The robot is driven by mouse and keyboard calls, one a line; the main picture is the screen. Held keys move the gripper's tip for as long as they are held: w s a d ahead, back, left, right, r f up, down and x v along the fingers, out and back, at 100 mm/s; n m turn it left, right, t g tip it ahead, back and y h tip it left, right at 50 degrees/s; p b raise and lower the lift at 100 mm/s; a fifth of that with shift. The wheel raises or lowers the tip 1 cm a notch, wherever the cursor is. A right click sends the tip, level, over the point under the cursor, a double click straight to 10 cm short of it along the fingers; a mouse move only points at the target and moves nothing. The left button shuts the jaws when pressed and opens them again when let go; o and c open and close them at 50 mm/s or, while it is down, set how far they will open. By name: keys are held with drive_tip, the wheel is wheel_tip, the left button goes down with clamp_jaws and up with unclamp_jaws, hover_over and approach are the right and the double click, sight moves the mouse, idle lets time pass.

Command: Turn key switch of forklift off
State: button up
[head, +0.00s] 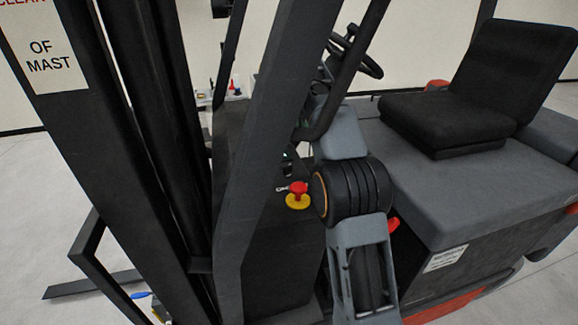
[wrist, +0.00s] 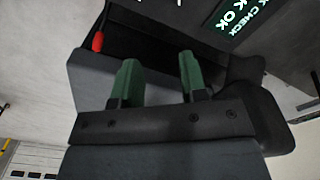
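The forklift (head: 395,165) fills the head view. Its red stop button on a yellow base (head: 298,193) sits on the dark front panel. A small pale piece (head: 282,189) shows just left of the button; it may be the key, but it is too small to tell its angle. My gripper (wrist: 159,70) shows two green fingers apart with nothing between them in the wrist view. In the head view my gripper is mostly hidden behind the dark pillar and my arm, above the button. The key switch is not clearly visible in the wrist view.
The dark pillar (head: 270,130) and the mast (head: 95,130) stand at left. The steering wheel (head: 357,50) is behind my arm, and the black seat (head: 470,105) at right.

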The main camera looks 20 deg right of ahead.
sight(288, 166)
drive_tip(key=shift+m, duration=0.5)
drive_tip(key=a+f+b, duration=0.1)
drive_tip(key=f, duration=0.3)
drive_tip(key=w+a+f+b, duration=0.1)
drive_tip(key=f+b, duration=0.1)
drive_tip(key=f, duration=0.3)
drive_tip(key=a+f+b, duration=0.1)
drive_tip(key=f, duration=0.3)
drive_tip(key=shift+w+a+f+b, duration=0.1)
drive_tip(key=shift+w+f+b, duration=0.05)
drive_tip(key=shift+f+b, duration=0.15)
clamp_jaws()
